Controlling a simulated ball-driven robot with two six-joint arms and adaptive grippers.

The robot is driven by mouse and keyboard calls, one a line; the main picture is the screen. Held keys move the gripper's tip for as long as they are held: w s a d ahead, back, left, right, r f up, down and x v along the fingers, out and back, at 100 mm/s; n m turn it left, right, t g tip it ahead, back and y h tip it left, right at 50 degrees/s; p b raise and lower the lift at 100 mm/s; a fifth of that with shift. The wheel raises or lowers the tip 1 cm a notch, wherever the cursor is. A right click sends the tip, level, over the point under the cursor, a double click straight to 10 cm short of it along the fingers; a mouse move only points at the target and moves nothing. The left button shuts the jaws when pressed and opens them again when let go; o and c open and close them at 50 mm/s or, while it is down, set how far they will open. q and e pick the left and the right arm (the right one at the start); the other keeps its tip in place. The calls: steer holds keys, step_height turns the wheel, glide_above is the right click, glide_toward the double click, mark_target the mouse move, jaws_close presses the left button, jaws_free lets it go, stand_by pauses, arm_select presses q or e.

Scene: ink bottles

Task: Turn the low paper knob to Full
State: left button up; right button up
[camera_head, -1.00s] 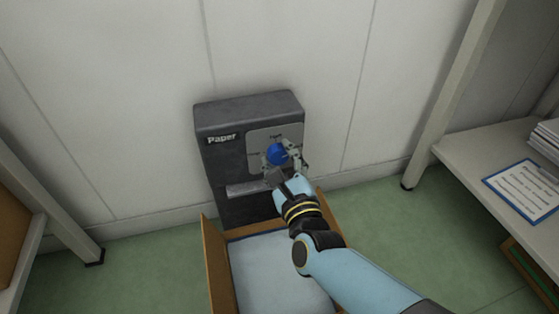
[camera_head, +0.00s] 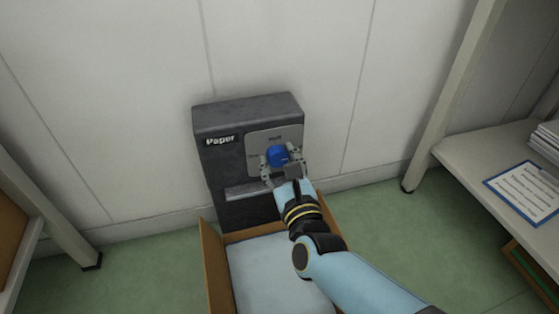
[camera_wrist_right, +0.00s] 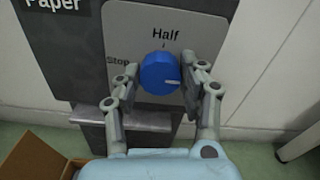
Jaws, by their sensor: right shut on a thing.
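The blue knob (camera_head: 277,156) sits on a light grey plate (camera_head: 262,139) on the dark grey box marked Paper (camera_head: 228,172). In the right wrist view the knob (camera_wrist_right: 157,72) has a white mark pointing right, slightly downward. "Half" (camera_wrist_right: 166,34) stands above it and "Stop" (camera_wrist_right: 117,61) to its left. No Full label shows; my right finger covers the plate to the knob's right. My right gripper (camera_head: 281,157) is shut on the knob, one finger on each side; it also shows in the right wrist view (camera_wrist_right: 159,74). My left gripper is out of view.
A grey ledge (camera_head: 250,190) juts from the box below the plate. An open brown carton (camera_head: 209,262) holding a pale sheet or stack stands below it. A shelf (camera_head: 470,160) with a clipboard (camera_head: 522,190) is at right. Another shelf stands at left.

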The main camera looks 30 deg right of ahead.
steer(key=shift+s+f, duration=0.1)
steer(key=shift+f, duration=0.1)
steer(key=o, duration=1.2)
steer(key=shift+r, duration=0.1)
steer(key=shift+r, duration=0.1)
